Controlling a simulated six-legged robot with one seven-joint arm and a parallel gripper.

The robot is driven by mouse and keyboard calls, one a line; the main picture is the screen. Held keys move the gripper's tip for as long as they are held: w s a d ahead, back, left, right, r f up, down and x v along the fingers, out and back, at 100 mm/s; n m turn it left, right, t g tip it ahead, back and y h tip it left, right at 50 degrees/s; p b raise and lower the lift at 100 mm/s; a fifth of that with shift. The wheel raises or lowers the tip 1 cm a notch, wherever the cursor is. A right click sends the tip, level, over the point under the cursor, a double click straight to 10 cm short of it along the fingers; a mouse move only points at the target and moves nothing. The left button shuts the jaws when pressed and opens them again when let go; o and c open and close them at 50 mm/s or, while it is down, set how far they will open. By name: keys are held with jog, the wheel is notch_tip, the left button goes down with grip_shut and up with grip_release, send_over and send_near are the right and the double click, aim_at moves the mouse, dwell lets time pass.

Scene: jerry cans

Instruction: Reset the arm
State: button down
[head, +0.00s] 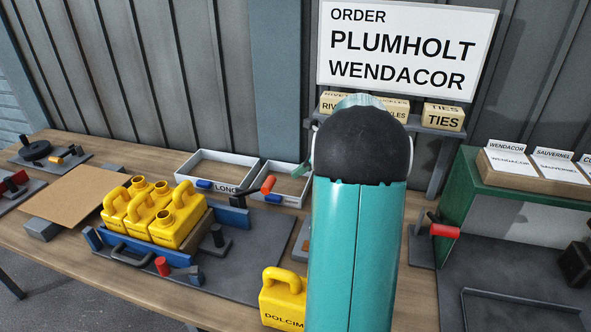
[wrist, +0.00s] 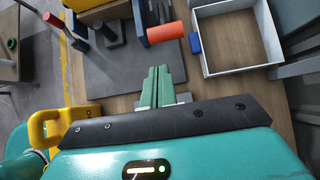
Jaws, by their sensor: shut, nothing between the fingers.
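My gripper (wrist: 157,87) shows in the wrist view with its two green fingers together and nothing between them. It is above the wooden bench, near the edge of a grey plate (wrist: 105,65). In the head view my teal arm fills the middle right and hides the gripper. A yellow jerry can labelled "DOLCIM…" (head: 283,300) stands at the bench front, left of my arm and partly hidden by it. It also shows at the left in the wrist view (wrist: 45,130). Several yellow jerry cans (head: 180,220) stand together in a blue-sided fixture (head: 140,248).
A white tray (head: 190,179) sits at the bench back, with another white tray (head: 290,190) beside it. A red-handled clamp (head: 442,231) stands right of my arm. The order sign (head: 405,48) reads PLUMHOLT, WENDACOR. A green cabinet with cards (head: 508,165) is at the right.

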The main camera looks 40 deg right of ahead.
jog(key=s+a+r+n+g, duration=0.1)
jog(key=a+r+n, duration=0.3)
jog(key=a+n, duration=0.55)
jog(key=s+a+r+n+g, duration=0.2)
jog(key=a+r+n, duration=0.15)
jog(key=a, duration=1.05)
jog(key=s+a+f+n+t+h, duration=0.1)
jog(key=s+a+n+h, duration=0.3)
jog(key=s+a+n, duration=1)
jog(key=a+n, duration=0.1)
jog(key=n, duration=0.2)
jog(key=shift+a, duration=0.3)
